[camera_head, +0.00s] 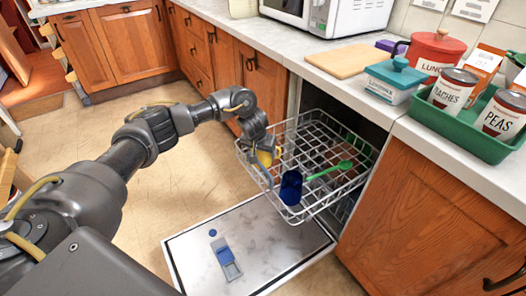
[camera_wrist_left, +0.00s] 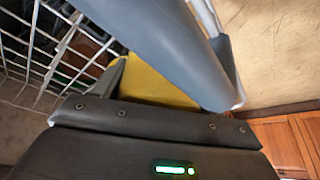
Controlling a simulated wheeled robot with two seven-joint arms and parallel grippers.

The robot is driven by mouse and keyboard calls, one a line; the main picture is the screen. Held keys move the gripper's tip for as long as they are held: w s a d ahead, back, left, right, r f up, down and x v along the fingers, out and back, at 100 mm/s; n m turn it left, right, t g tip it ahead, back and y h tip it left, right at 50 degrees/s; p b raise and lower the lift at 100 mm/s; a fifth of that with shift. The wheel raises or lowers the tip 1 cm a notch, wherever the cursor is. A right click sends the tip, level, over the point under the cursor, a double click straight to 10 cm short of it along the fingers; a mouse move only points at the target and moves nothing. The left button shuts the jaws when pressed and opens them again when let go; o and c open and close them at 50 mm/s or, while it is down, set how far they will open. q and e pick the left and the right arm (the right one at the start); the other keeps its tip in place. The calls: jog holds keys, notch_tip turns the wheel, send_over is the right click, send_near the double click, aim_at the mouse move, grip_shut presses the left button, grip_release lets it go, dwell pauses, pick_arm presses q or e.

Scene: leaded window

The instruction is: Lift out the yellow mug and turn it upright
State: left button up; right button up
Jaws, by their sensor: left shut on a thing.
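The yellow mug (camera_head: 265,158) is at the left edge of the dishwasher's wire rack, partly hidden by my left gripper (camera_head: 264,165). My left gripper is shut on the mug. In the left wrist view the yellow mug (camera_wrist_left: 158,82) shows between the fingers of my left gripper (camera_wrist_left: 165,75), with the rack wires beside it. Its opening and handle are hidden, so I cannot tell which way up it is. My right gripper is not in view.
The pulled-out rack (camera_head: 318,130) also holds a dark blue mug (camera_head: 291,188) and a green spoon (camera_head: 330,171). The open dishwasher door (camera_head: 270,255) lies below. The counter above holds a cutting board (camera_head: 343,61), a teal container (camera_head: 392,82) and a green tray (camera_head: 470,140) with tins.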

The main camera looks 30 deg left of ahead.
pick_arm(q)
jog(key=shift+r, duration=0.1)
